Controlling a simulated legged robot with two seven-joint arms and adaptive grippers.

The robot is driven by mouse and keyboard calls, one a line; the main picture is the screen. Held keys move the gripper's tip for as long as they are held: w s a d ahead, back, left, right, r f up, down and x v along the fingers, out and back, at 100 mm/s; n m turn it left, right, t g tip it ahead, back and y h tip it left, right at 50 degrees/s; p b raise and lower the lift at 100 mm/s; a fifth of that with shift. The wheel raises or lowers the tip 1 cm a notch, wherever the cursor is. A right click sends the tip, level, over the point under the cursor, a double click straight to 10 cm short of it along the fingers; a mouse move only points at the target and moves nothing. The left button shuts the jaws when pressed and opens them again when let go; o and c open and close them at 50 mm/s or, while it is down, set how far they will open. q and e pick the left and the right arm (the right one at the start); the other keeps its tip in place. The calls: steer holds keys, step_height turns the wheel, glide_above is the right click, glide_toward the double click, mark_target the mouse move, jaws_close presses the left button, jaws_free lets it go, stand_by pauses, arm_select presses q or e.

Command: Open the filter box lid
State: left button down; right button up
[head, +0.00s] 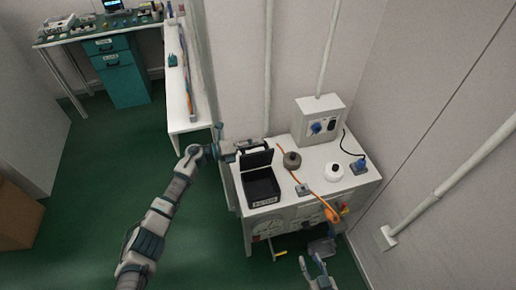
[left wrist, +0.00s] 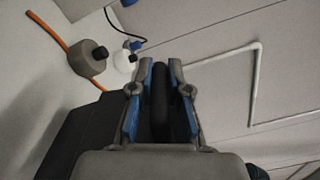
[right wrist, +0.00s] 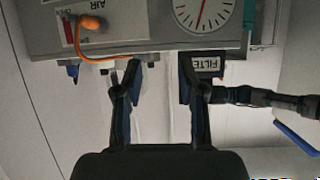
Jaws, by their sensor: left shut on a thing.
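The black filter box (head: 262,188) sits on the white cabinet top, with a label on its front. Its lid (head: 256,160) stands up, roughly vertical, at the back of the box, and the dark inside shows. My left gripper (head: 264,147) is at the lid's top edge. In the left wrist view, its fingers (left wrist: 160,80) are closed around a dark bar-like part of the lid. The box label (right wrist: 208,64) shows in the right wrist view. My right gripper (head: 316,264) is low in front of the cabinet, fingers apart and empty; its fingers also show in the right wrist view (right wrist: 160,82).
On the cabinet top (head: 312,174) are a grey knobbed object (head: 291,160), a white round object (head: 334,172), a blue-topped fitting (head: 359,167) and an orange hose (head: 306,187). A grey wall box (head: 319,120) stands behind. Green floor (head: 95,200) is free at left.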

arm_select(q)
steer(key=shift+w+a+f+n+b, duration=0.15)
steer(key=shift+w+f+n+b, duration=0.1)
steer(key=shift+w+n, duration=0.25)
steer(key=shift+w+a+f+n+b, duration=0.1)
steer(key=shift+w+f+n+b, duration=0.1)
steer(key=shift+w+n, duration=0.25)
arm_select(e)
steer(key=shift+w+a+r+t+y, duration=0.25)
steer(key=shift+w+r+t, duration=0.2)
steer(key=shift+r+t, duration=0.25)
steer(key=shift+w+a+r+t+y, duration=0.2)
steer(key=shift+w+r+t, duration=0.35)
steer(key=shift+r, duration=0.25)
arm_select(q)
steer(key=shift+s, duration=0.1)
steer(key=c, duration=1.1)
jaws_free()
steer(key=shift+c, duration=0.2)
steer(key=v, duration=1.2)
arm_select(e)
steer(key=shift+s, duration=0.1)
